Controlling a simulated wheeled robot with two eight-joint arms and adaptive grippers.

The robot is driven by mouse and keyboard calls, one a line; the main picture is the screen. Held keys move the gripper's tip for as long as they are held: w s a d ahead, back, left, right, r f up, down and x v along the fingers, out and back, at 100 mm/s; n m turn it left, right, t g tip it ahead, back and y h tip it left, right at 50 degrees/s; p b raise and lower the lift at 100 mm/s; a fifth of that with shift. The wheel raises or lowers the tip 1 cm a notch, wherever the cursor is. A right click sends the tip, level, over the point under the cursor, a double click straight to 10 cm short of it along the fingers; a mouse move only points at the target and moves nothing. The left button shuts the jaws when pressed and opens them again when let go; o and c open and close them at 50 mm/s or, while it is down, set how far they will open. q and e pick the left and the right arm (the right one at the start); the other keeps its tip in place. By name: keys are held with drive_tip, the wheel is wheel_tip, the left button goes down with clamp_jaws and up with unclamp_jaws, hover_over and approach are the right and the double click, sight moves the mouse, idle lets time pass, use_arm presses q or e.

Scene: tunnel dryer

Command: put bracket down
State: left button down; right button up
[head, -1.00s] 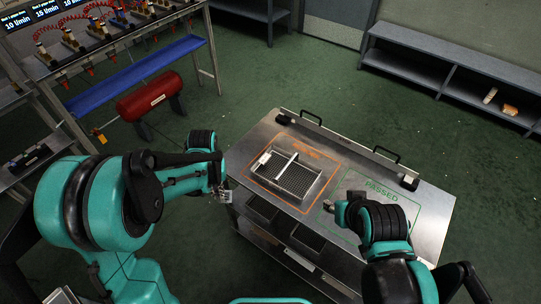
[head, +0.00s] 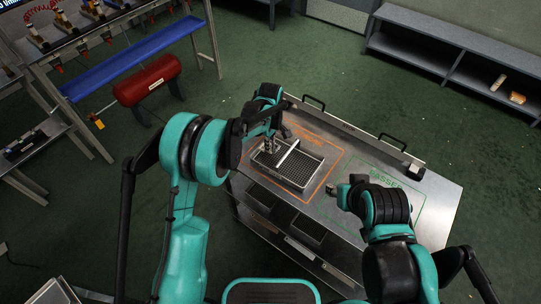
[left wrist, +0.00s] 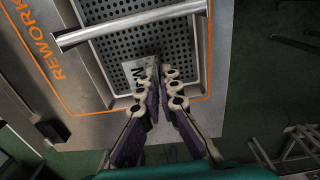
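My left gripper (head: 268,146) points down over the left part of a shallow perforated metal tray (head: 290,186). In the left wrist view its two fingers (left wrist: 160,74) are close together with a narrow gap, above the tray floor (left wrist: 112,62). A small dark patch shows just beyond the tips; I cannot tell whether it is the bracket. My right gripper (head: 341,193) hangs over the table near the green outline, too small to read.
The tray sits in the orange rework outline (head: 336,168) on a metal cart (head: 436,222). A bar (left wrist: 130,26) crosses the tray. The green passed outline (head: 420,212) looks clear apart from my right arm.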

sight(270, 159)
use_arm(q)
drive_tip(key=shift+f+b, duration=0.6)
drive_tip(key=shift+f, duration=1.6)
drive_tip(key=shift+f, duration=0.1)
drive_tip(key=c, duration=1.7)
unclamp_jaws()
